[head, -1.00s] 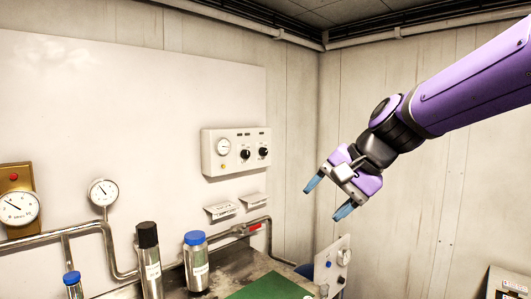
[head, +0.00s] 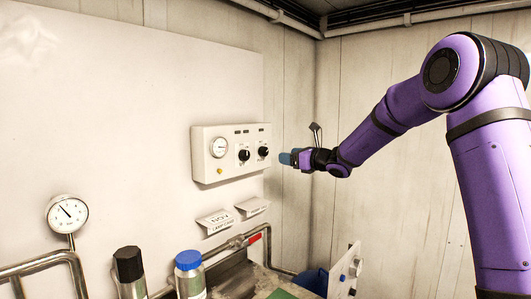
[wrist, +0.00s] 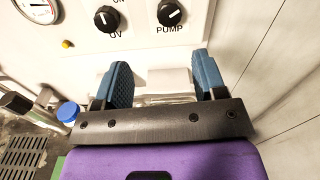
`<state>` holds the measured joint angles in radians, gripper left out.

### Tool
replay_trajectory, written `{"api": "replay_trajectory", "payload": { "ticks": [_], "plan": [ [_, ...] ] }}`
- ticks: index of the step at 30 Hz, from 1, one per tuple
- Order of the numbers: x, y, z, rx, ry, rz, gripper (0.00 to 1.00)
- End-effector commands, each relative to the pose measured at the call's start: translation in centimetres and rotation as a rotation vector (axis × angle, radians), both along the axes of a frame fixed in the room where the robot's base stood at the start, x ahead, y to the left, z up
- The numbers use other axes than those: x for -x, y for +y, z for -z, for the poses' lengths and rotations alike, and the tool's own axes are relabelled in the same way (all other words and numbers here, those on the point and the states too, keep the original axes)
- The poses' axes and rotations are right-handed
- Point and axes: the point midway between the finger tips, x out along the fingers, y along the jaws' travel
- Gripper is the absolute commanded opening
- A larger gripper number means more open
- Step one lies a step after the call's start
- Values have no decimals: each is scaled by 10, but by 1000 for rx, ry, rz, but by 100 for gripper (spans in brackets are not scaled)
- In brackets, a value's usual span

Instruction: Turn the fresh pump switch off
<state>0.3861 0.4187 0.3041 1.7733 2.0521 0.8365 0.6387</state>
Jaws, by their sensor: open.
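The white control panel (head: 229,175) is on the back wall, with a gauge and two black rotary knobs. The wrist view reads UV under the left knob (wrist: 107,18) and PUMP under the right knob (wrist: 171,14). The PUMP knob is also in the head view (head: 263,152); its white mark points to the upper right in the wrist view. My gripper (wrist: 163,68) is open and empty, its blue fingers spread below the PUMP knob in that view. In the head view my gripper (head: 286,158) is just right of the panel. It appears apart from the knob.
A yellow button (head: 220,171) is below the panel gauge (head: 219,147). Two small label plates, pipes and a red-handled valve (head: 254,238) are below the panel. A blue-capped bottle (head: 189,276) and a black-capped bottle (head: 129,265) stand at the bottom. The wall right of the panel is bare.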

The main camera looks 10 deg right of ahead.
Motion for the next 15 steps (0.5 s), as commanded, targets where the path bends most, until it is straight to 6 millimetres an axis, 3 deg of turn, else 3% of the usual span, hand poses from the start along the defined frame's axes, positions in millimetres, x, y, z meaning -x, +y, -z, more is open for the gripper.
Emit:
{"api": "replay_trajectory", "payload": {
  "ticks": [5,15],
  "plan": [
    [-12,-5,3,-47,10,24,65],
    [-54,25,3,-45,9,21,65]
  ]
}}
